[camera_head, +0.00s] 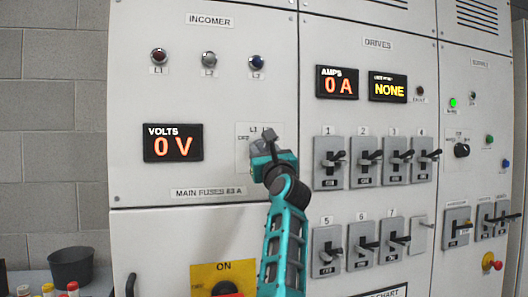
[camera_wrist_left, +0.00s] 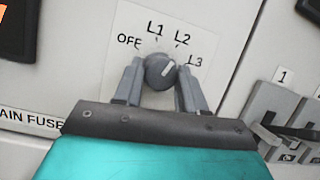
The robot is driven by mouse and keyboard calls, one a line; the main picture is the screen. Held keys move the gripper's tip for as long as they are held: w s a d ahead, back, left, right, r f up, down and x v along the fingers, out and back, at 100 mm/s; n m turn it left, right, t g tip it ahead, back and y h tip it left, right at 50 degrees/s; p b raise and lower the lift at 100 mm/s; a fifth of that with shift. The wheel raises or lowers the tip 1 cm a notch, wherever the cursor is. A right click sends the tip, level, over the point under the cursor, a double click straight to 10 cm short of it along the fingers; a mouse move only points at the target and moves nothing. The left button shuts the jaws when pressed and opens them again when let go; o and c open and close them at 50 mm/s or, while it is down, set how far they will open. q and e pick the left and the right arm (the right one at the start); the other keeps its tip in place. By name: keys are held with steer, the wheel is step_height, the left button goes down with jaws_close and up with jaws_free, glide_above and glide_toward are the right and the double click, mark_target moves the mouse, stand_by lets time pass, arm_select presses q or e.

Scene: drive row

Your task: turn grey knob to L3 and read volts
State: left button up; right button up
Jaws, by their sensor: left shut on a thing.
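The grey knob (camera_wrist_left: 160,71) sits on a pale plate marked OFF, L1, L2 and L3 in the left wrist view. Its white line points up and right, roughly between L2 and L3; I cannot tell the exact setting. My left gripper (camera_wrist_left: 158,84) is shut on the knob, one finger on each side. In the head view my left gripper (camera_head: 268,145) covers most of the knob and its plate (camera_head: 243,152). The volts display (camera_head: 173,143), left of the plate, reads 0 V in orange. My right gripper is not in view.
Red, white and blue lamps stand above the volts display. Breaker switches (camera_head: 330,161) fill the panel to the right of my arm. A yellow plate with a main switch (camera_head: 224,272) is below. A dark pot (camera_head: 71,267) stands at lower left.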

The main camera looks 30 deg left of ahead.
arm_select(q)
steer(key=c, duration=0.3)
steer(key=m+p, duration=0.1)
steer(key=p, duration=0.1)
steer(key=m+t+h+p, duration=0.1)
steer(key=m+p, duration=0.1)
steer(key=shift+r+t+p, duration=0.3)
steer(key=shift+m+h, duration=0.4)
steer(key=shift+m, duration=0.2)
steer(key=shift+s+a+f+m+t+h, duration=0.1)
steer(key=shift+m+t+h, duration=0.15)
steer(key=shift+m, duration=0.35)
steer(key=shift+f+m+t+h, duration=0.15)
steer(key=shift+m+h, duration=0.1)
steer(key=shift+m, duration=0.35)
steer(key=shift+r+m+t+h, duration=0.15)
steer(key=shift+m+h, duration=0.4)
steer(key=shift+m, duration=0.6)
steer(key=shift+m+t+h, duration=0.25)
steer(key=shift+m+h, duration=0.3)
steer(key=shift+m, duration=0.6)
steer(key=o, duration=1)
